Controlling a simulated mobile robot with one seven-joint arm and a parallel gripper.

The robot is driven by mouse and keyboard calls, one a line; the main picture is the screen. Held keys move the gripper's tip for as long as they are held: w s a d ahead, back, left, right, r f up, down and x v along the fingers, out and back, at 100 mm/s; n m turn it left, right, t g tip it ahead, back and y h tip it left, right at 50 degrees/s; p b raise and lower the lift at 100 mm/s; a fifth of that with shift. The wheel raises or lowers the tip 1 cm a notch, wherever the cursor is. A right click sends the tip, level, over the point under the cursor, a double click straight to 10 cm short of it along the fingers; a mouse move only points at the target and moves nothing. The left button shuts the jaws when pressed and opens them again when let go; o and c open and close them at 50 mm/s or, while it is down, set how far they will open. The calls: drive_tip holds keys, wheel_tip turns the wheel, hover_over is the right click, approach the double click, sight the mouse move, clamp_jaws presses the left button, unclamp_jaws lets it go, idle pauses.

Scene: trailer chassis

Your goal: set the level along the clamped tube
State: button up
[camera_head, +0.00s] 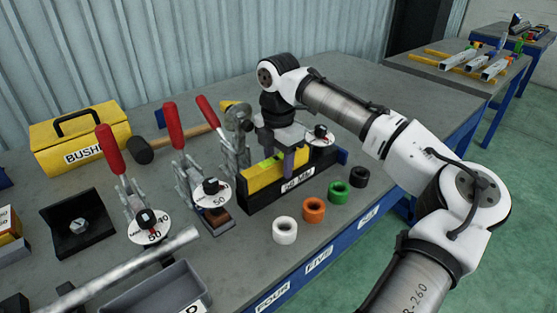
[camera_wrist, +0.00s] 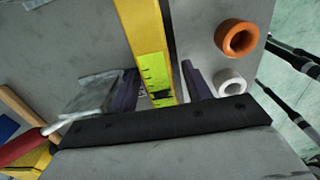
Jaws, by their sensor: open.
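The yellow level (camera_head: 264,176) with its green vial sits in a long black holder (camera_head: 262,200) marked with a white label. It also shows in the wrist view (camera_wrist: 142,35), running upward with the vial window low on it. My gripper (camera_head: 278,158) is open and straddles the level from above. In the wrist view its dark purple fingers (camera_wrist: 158,75) stand one on each side of the level, with a gap at the right. The grey tube (camera_head: 125,268) lies slantwise at the table's front left, by a red-handled toggle clamp (camera_head: 130,190). Its clamped part is unclear.
A second red-handled clamp (camera_head: 192,180) stands between the tube and the holder. White (camera_head: 284,230), orange (camera_head: 313,209), green (camera_head: 338,191) and black (camera_head: 359,177) rings line the front edge. A yellow box (camera_head: 80,135), a mallet (camera_head: 140,150) and a grey bin (camera_head: 160,295) also occupy the table.

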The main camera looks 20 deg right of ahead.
sight(279, 158)
wheel_tip(279, 158, up, 12)
drive_tip(key=shift+p, duration=0.3)
